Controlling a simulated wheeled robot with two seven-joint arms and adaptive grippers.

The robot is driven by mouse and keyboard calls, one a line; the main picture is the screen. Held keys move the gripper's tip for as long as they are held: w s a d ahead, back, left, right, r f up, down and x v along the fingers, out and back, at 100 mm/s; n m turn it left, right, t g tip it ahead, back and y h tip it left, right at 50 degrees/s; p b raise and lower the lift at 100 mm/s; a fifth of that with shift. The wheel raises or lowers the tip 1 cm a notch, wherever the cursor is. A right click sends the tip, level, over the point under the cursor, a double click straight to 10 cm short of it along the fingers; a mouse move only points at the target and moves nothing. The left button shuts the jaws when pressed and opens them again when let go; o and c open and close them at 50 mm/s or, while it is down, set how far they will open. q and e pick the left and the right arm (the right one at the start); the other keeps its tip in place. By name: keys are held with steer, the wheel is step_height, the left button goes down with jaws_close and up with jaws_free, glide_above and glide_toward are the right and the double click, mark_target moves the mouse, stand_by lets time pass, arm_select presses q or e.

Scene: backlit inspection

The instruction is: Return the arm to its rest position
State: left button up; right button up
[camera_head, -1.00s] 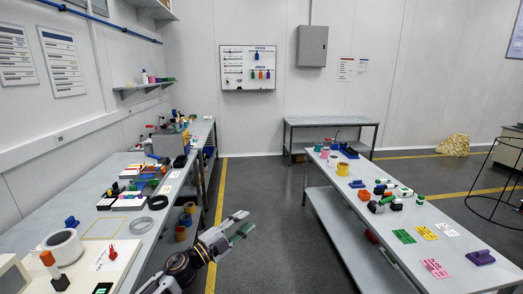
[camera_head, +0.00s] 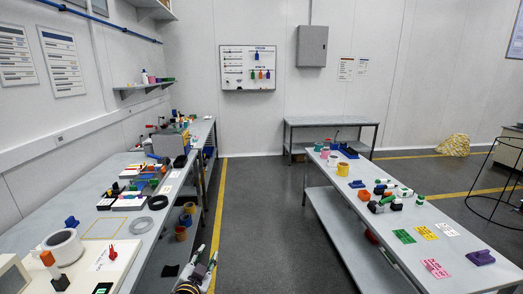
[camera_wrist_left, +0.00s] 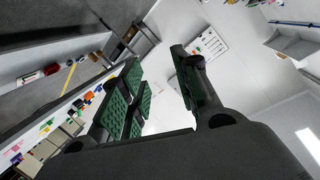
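My right gripper is not in either view.
The right bench (camera_head: 385,250) holds coloured cards and a purple part (camera_head: 480,257). The grey floor aisle (camera_head: 270,230) between them is clear.

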arm_select(q)
steer(key=s+a+f+n+g, duration=0.1)
steer(key=s+f+g, duration=0.3)
steer(key=s, duration=0.5)
steer(key=s+a+f+n+g, duration=0.2)
steer(key=s+f+g, duration=0.2)
steer(key=s, duration=0.5)
steer(key=s+a+f+n+g, duration=0.1)
steer(key=s+f+g, duration=0.35)
steer(key=s, duration=0.45)
step_height(320, 180, down, 34)
steer(key=s, duration=0.3)
steer(key=s+a+f+g, duration=0.1)
steer(key=s+a+f, duration=0.1)
steer(key=s+f, duration=0.7)
steer(key=s+a+f+y, duration=0.1)
steer(key=s+a+f, duration=0.2)
steer(key=s+f, duration=0.6)
steer(key=s, duration=0.3)
steer(key=shift+s+a+f+g, duration=0.15)
steer(key=shift+a+f+g, duration=0.1)
steer(key=shift+f+g, duration=0.1)
steer(key=shift+s, duration=0.1)
